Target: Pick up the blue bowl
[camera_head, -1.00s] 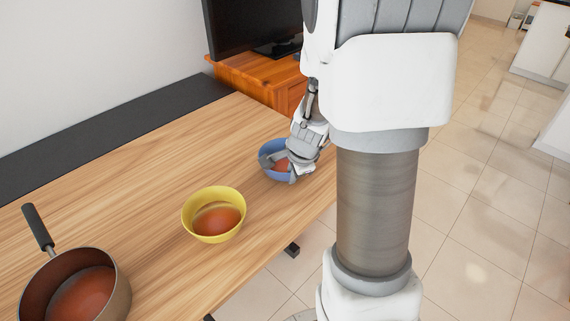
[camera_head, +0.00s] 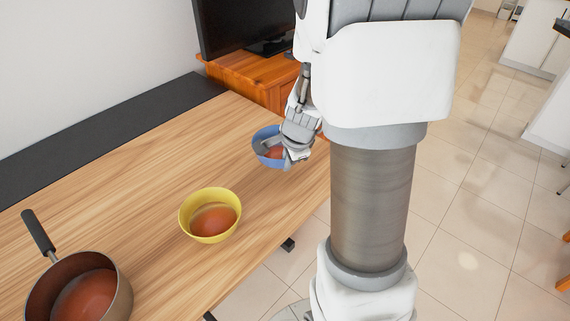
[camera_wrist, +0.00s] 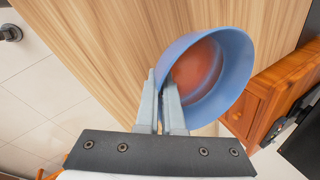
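The blue bowl (camera_head: 258,148) is at the far right part of the wooden table, with reddish-orange contents inside. My gripper (camera_head: 277,152) is at its near right rim. In the wrist view, the two fingers (camera_wrist: 162,98) are close together with the bowl's wall (camera_wrist: 236,62) between them, one finger inside and one outside. The gripper is shut on the rim. The bowl seems slightly raised above the table and a little tilted; its underside is hidden.
The wooden table (camera_head: 130,165) also holds a yellow bowl (camera_head: 210,229) and a pot (camera_head: 122,300) with a dark handle, both with reddish-orange contents. A wooden cabinet (camera_head: 262,80) with a dark screen (camera_head: 235,25) stands behind. Tiled floor (camera_head: 480,220) lies to the right.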

